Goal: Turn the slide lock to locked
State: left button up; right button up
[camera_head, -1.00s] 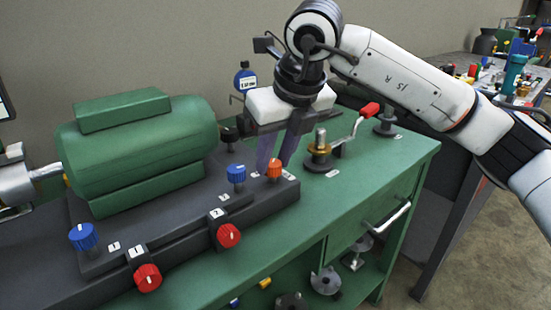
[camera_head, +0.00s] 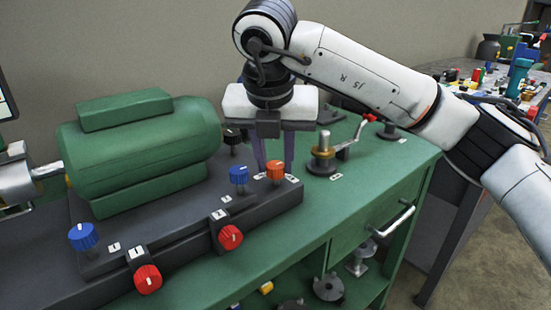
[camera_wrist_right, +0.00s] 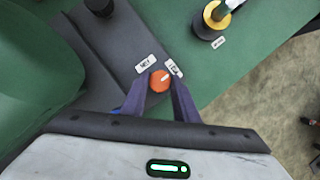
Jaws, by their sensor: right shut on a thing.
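The orange knob (camera_head: 275,170) stands at the right end of the dark grey base, next to a blue knob (camera_head: 239,174). My right gripper (camera_head: 274,158) comes down from above with its purple fingers on either side of the orange knob. In the right wrist view, the orange knob (camera_wrist_right: 160,82) sits between the tips of the right gripper (camera_wrist_right: 160,92), which is shut on it. A white mark on the knob points up and right, towards the right-hand of two small labels (camera_wrist_right: 173,68); their lettering is too small to read surely. My left gripper is not in view.
A green motor-like body (camera_head: 140,145) fills the left of the base. Red knobs (camera_head: 230,237) line its front edge. A brass-collared post with a crank (camera_head: 323,152) stands to the right on the green bench (camera_head: 330,200). The bench front right is clear.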

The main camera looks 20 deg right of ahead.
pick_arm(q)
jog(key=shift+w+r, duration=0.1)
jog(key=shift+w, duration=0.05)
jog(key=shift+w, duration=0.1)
pick_arm(e)
jog(key=o, duration=1.1)
jog(key=shift+c, duration=0.2)
jog(key=shift+r, duration=0.1)
pick_arm(q)
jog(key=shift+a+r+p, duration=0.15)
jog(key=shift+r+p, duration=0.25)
jog(key=shift+p, duration=0.8)
pick_arm(e)
jog(key=v, duration=1)
